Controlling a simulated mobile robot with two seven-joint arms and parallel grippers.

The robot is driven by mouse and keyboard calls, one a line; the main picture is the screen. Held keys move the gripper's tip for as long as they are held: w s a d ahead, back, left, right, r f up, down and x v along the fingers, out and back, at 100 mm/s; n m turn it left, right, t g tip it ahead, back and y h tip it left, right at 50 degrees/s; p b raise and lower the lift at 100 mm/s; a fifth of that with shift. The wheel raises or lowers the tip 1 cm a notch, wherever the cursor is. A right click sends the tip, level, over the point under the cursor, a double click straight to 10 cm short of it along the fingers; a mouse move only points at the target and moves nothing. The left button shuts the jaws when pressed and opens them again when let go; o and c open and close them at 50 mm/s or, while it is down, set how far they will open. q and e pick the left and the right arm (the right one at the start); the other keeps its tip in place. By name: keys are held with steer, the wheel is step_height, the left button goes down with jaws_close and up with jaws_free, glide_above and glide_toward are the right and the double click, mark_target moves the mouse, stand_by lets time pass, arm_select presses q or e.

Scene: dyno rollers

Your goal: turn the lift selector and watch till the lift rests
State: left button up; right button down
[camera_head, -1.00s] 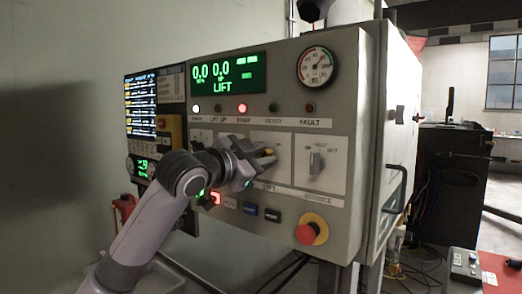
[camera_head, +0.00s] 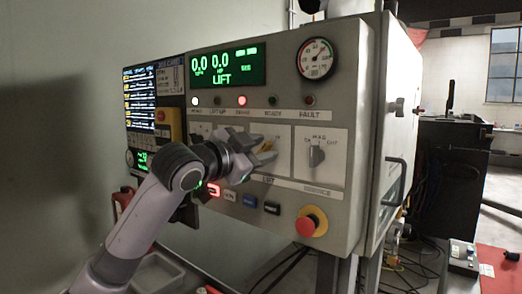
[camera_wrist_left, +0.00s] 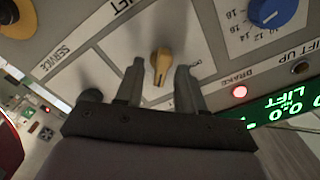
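The lift selector is a yellow knob (camera_head: 267,147) on the grey control panel (camera_head: 340,110), partly hidden behind my left gripper (camera_head: 264,151) in the head view. In the left wrist view the knob (camera_wrist_left: 160,66) stands between the two fingertips of my left gripper (camera_wrist_left: 160,72). The fingers are open, with a gap on each side of the knob. The green display (camera_head: 228,66) reads 0.0, 0.0 and LIFT. The red brake lamp (camera_head: 242,101) and a white lamp (camera_head: 195,101) are lit; the fault lamp looks dark. My right gripper is not seen.
A grey service switch (camera_head: 316,155) is right of the selector. Below are a red emergency button (camera_head: 307,224) on a yellow collar and several small push buttons. A round gauge (camera_head: 316,58) is at upper right. A blue dial (camera_wrist_left: 272,10) shows in the wrist view.

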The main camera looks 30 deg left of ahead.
arm_select(q)
steer(key=s, duration=0.6)
steer(key=shift+s+a+b, duration=0.3)
steer(key=shift+b, duration=0.15)
